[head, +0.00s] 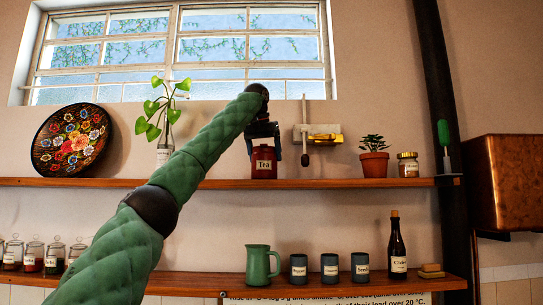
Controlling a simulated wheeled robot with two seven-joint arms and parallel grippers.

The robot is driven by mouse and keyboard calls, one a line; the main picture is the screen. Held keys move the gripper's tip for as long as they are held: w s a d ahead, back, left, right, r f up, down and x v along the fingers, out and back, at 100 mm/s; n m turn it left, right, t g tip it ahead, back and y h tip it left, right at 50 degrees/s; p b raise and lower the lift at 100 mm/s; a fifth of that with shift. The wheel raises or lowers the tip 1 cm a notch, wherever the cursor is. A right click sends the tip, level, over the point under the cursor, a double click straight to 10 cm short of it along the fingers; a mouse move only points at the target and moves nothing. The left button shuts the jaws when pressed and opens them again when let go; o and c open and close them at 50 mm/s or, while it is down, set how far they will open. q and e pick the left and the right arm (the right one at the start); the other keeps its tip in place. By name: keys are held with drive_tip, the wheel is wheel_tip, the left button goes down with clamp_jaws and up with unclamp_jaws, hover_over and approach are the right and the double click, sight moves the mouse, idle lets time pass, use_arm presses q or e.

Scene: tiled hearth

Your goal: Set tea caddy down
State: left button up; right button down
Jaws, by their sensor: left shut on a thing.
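The tea caddy (264,162) is a dark red canister with a pale label reading "Tea". It is upright at the upper shelf (325,184), near the middle. Its base looks level with the shelf top; I cannot tell for sure whether it touches. My left gripper (264,143) reaches up from the lower left and is shut on the caddy from above, with a dark finger on either side. My right gripper is not in view.
A plant in a vase (164,152) and a floral plate (71,140) stand left on the upper shelf. A wall-mounted device (318,135), potted succulent (374,160) and jar (408,165) are to the right. The lower shelf (205,282) holds a green jug (260,264), cups and a bottle.

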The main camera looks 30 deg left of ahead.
use_arm(q)
drive_tip(key=shift+a, duration=0.15)
drive_tip(key=shift+s+a, duration=0.15)
drive_tip(key=shift+a, duration=0.05)
drive_tip(key=shift+s+a, duration=0.15)
drive_tip(key=shift+a, duration=0.05)
drive_tip(key=shift+s, duration=0.1)
drive_tip(key=o, duration=1.2)
drive_tip(key=shift+d+f, duration=0.1)
drive_tip(key=shift+d, duration=0.1)
drive_tip(key=shift+c, duration=0.2)
drive_tip(key=shift+w+d, duration=0.1)
drive_tip(key=shift+w, duration=0.1)
drive_tip(key=shift+s+a+r, duration=0.2)
drive_tip(key=shift+r, duration=0.25)
drive_tip(key=v, duration=0.4)
drive_tip(key=shift+d+r+b, duration=0.25)
drive_tip(key=shift+b, duration=0.15)
drive_tip(key=v, duration=0.5)
drive_tip(key=shift+s+a, duration=0.1)
drive_tip(key=shift+p+v, duration=0.35)
drive_tip(key=shift+v, duration=0.5)
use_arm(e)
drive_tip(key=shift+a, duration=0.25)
